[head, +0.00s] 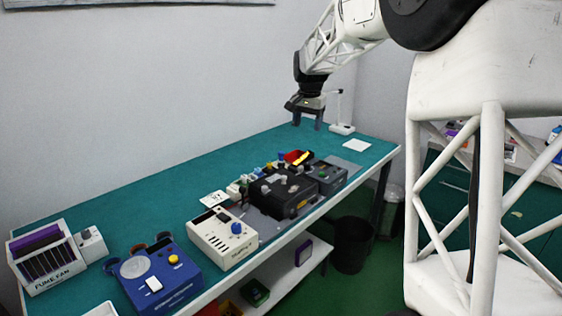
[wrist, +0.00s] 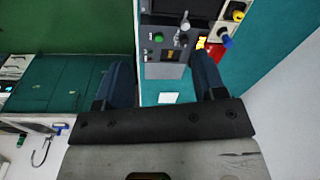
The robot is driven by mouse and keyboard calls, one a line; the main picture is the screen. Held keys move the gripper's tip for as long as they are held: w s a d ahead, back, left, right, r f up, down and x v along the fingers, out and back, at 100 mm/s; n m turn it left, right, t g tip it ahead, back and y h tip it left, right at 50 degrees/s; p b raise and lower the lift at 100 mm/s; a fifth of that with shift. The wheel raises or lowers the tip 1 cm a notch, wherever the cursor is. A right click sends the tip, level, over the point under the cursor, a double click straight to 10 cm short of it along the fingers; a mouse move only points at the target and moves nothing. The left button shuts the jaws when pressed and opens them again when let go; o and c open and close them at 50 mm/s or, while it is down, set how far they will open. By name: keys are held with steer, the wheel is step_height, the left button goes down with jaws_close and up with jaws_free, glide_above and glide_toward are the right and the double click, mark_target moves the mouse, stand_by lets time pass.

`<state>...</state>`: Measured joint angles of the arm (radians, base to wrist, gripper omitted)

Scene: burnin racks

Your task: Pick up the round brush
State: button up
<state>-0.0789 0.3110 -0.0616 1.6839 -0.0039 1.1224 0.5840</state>
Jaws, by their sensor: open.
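I cannot pick out the round brush for certain in either view. Small coloured items cluster behind the black devices, including a red piece with a yellow part (head: 300,157); they are too small to name. My gripper (head: 308,121) hangs above the far end of the green bench, fingers pointing down, with nothing between them. In the wrist view my gripper (wrist: 162,75) shows two dark blue fingers spread apart. Past the right finger are a red item (wrist: 214,51), a blue-capped item (wrist: 227,41) and a yellow item (wrist: 238,15).
The green bench (head: 150,180) holds a black device (head: 282,195), a cream device (head: 222,238), a blue device (head: 155,275) and a fume fan box (head: 47,262) along its front. A white lamp (head: 341,128) and white pad (head: 356,146) are at the far end. The back strip is mostly clear.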

steer(key=w+a+f+m, duration=0.1)
steer(key=w+a+f, duration=0.1)
steer(key=w+f, duration=0.35)
steer(key=w+a+f+m, duration=0.1)
steer(key=w+a+f, duration=0.1)
steer(key=w, duration=0.7)
steer(key=m+g, duration=0.1)
glide_above(281, 152)
step_height(281, 152, down, 11)
steer(key=shift+r, duration=0.1)
steer(key=shift+w+a, duration=0.1)
steer(key=shift+f, duration=1.45)
steer(key=shift+s+f, duration=0.15)
steer(key=shift+f, duration=1.15)
steer(key=shift+s+f, duration=0.1)
steer(key=shift+f, duration=1.15)
